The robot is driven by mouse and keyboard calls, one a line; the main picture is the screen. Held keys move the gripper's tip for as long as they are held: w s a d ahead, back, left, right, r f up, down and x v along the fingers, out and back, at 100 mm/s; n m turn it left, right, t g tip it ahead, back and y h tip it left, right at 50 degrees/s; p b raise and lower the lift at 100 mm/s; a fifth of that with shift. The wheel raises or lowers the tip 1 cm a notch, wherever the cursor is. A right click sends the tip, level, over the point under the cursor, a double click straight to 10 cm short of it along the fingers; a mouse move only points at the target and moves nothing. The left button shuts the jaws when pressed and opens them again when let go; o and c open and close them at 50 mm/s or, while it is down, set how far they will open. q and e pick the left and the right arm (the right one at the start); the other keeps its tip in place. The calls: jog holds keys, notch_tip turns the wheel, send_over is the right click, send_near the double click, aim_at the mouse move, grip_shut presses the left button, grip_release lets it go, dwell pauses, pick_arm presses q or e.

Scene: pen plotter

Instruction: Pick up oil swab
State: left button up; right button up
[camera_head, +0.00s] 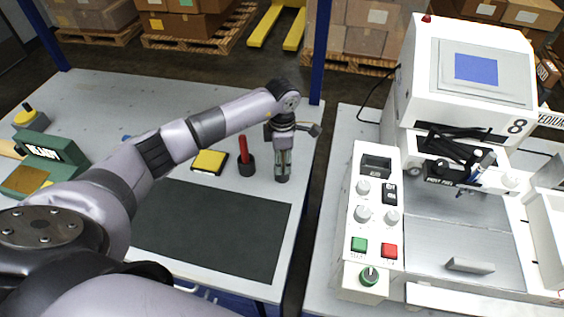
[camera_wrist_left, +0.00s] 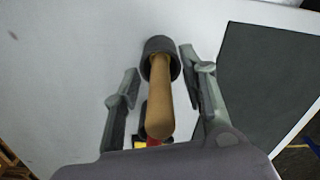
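The oil swab (camera_wrist_left: 158,95) has a tan wooden handle and stands in a dark round cup (camera_wrist_left: 160,48) in the left wrist view. In the head view that cup (camera_head: 282,178) is near the table's right edge, with the swab mostly hidden behind my fingers. My left gripper (camera_head: 283,157) points down over the cup. In the left wrist view its fingers (camera_wrist_left: 158,66) are spread on both sides of the handle, with a gap visible on each side. My right gripper is in neither view.
A red marker (camera_head: 243,148) stands in another dark holder (camera_head: 247,169) just left of the swab. A dark mat (camera_head: 212,225) lies in front. The white plotter machine (camera_head: 460,90) stands on a separate table across a gap.

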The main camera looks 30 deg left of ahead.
pick_arm(q)
grip_shut()
jog(key=shift+r, duration=0.1)
dwell(0.4)
notch_tip(320, 180, up, 20)
jog(key=b, duration=0.3)
